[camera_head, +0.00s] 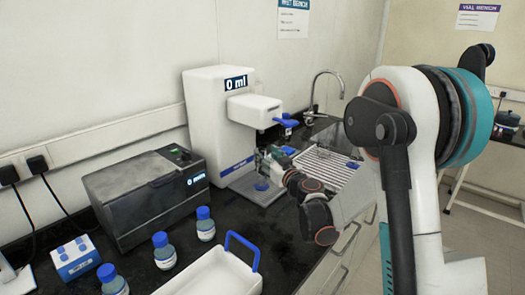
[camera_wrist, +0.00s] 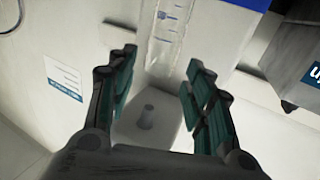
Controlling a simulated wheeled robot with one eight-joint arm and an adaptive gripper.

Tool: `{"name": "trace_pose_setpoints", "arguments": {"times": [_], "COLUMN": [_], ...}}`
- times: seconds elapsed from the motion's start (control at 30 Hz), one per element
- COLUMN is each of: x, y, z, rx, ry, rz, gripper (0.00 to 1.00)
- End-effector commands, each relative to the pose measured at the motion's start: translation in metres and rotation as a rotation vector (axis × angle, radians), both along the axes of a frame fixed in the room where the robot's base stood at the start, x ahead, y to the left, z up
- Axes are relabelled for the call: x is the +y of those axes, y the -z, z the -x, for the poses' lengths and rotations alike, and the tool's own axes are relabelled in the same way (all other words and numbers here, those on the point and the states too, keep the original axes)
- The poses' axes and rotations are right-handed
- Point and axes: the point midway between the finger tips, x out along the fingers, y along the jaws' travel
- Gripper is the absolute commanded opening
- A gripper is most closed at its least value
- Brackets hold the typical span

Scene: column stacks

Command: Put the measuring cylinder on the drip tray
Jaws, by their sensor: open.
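The measuring cylinder (camera_wrist: 165,35) is clear with blue markings. In the wrist view it lies between my finger ends, with a gap on each side. In the head view its blue foot (camera_head: 262,186) shows over the grey drip tray (camera_head: 268,200) at the foot of the white dispenser (camera_head: 215,110), and it appears to stand upright there. My gripper (camera_head: 263,162) is open near the cylinder's upper part and hides some of it. The open fingers also show in the wrist view (camera_wrist: 160,75).
The dispenser's head (camera_head: 254,110) and blue tap (camera_head: 287,122) overhang close to my gripper. A dark "0 min" device (camera_head: 145,195) stands left. Several blue-capped bottles (camera_head: 205,224) and a white tray with a blue handle (camera_head: 215,275) stand in front. A ribbed drainer (camera_head: 325,170) lies right.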

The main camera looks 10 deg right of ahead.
Motion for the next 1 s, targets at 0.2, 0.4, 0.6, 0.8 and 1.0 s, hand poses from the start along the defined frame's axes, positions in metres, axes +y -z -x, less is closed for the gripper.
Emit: {"name": "trace_pose_setpoints", "arguments": {"times": [0.2, 0.4, 0.6, 0.8, 1.0], "x": [-0.011, -0.016, -0.009, 0.025, 0.054], "y": [-0.002, -0.001, -0.009, -0.035, -0.049], "z": [0.043, 0.067, 0.079, 0.109, 0.156], "rx": [0.0, 0.0, 0.02, 0.126, 0.283], "ry": [0.002, 0.001, -0.021, -0.101, -0.16], "rz": [0.0, 0.0, 0.001, 0.008, 0.019], "gripper": [0.47, 0.47, 0.47, 0.47, 0.47]}}
